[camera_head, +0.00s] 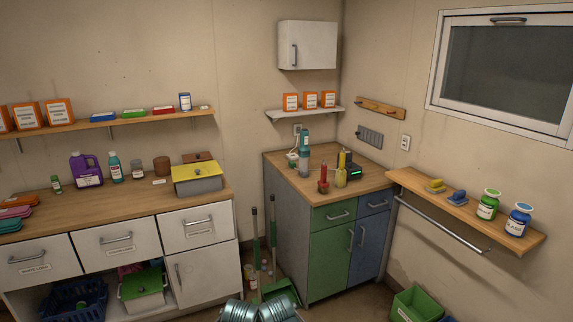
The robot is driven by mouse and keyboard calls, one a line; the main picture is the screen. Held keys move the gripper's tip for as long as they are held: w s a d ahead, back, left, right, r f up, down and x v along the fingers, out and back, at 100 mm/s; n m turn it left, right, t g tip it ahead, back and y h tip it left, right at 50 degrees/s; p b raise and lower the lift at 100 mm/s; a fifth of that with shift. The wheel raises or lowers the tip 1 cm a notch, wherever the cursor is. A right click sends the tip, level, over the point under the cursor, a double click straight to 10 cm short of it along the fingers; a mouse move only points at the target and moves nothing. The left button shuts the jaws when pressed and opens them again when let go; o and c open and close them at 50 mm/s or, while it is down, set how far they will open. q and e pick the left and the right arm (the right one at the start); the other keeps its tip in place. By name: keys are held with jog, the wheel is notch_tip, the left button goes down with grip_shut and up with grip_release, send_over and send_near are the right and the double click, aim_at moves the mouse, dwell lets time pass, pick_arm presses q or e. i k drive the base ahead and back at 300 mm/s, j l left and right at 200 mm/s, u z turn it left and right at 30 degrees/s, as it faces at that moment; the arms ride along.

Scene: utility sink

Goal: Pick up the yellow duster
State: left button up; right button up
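An upright yellow item (341,176) with a narrow top and wider lower part stands on the wooden top of the corner cabinet; it may be the duster, but it is too small to be sure. A similar red item (323,179) stands just left of it. A small yellow item (436,185), perhaps a brush, lies on the right wall shelf. Neither of my grippers shows in this view.
The corner cabinet (287,220) also holds a teal bottle (303,160) and a dark device (354,172). The right shelf (410,183) has a rail below. Green-handled tools (255,240) stand left of the cabinet. Ribbed metallic cylinders (278,311) show at the bottom edge.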

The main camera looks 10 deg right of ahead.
aim_at(340, 181)
jog(key=i+j+z, duration=0.9)
jog(key=k, duration=0.05)
